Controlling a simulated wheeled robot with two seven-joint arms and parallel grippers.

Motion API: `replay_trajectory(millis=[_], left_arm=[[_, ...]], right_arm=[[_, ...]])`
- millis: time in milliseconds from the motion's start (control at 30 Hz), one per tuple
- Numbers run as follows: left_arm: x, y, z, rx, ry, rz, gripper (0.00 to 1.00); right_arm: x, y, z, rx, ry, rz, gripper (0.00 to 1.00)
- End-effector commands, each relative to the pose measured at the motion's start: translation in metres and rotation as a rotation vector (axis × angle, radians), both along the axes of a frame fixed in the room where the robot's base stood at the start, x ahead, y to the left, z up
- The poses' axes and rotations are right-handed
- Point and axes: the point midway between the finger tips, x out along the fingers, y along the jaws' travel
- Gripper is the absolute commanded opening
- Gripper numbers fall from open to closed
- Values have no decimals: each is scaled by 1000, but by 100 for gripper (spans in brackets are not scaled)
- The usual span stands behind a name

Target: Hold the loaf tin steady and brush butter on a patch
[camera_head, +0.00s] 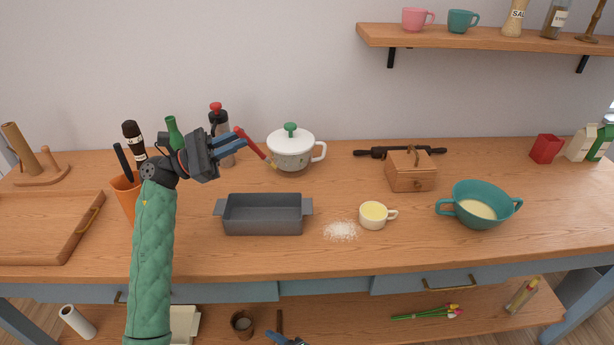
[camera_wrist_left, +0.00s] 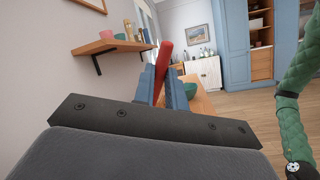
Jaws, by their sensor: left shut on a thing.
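My left gripper (camera_head: 232,140) is shut on a brush with a red handle (camera_head: 250,144), held above the counter behind the loaf tin. The brush's pale tip points down and right, in front of the white pot. The red handle (camera_wrist_left: 165,57) also shows between the blue fingers in the left wrist view. The grey loaf tin (camera_head: 262,228) stands on the counter and looks empty; no gripper touches it. A small cream cup (camera_head: 372,222) of yellow butter stands to its right. My right gripper (camera_head: 288,341) shows only partly at the bottom edge; its jaws are unclear.
White powder (camera_head: 341,230) lies between tin and cup. A white lidded pot (camera_head: 290,152) stands behind the tin. A wooden box (camera_head: 410,178) and teal bowl (camera_head: 478,220) stand right. An orange utensil holder (camera_head: 125,195) and wooden tray (camera_head: 60,250) are left.

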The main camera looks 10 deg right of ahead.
Motion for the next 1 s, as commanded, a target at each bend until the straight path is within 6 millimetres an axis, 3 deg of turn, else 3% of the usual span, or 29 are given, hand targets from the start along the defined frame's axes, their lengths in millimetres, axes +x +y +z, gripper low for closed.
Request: replay_trajectory(millis=[200, 533, 633, 767, 1000], left_arm=[[0, 0, 0, 0, 0, 0, 0], [0, 0, 0, 0, 0, 0, 0], [0, 0, 0, 0, 0, 0, 0], [0, 0, 0, 0, 0, 0, 0], [0, 0, 0, 0, 0, 0, 0]], right_arm=[[43, 46, 88, 210, -95, 63, 54], [75, 97, 223, 494, -207, 221, 54], [80, 95, 264, 588, -212, 260, 54], [85, 75, 317, 719, -196, 322, 54], [67, 46, 403, 847, -169, 637, 54]])
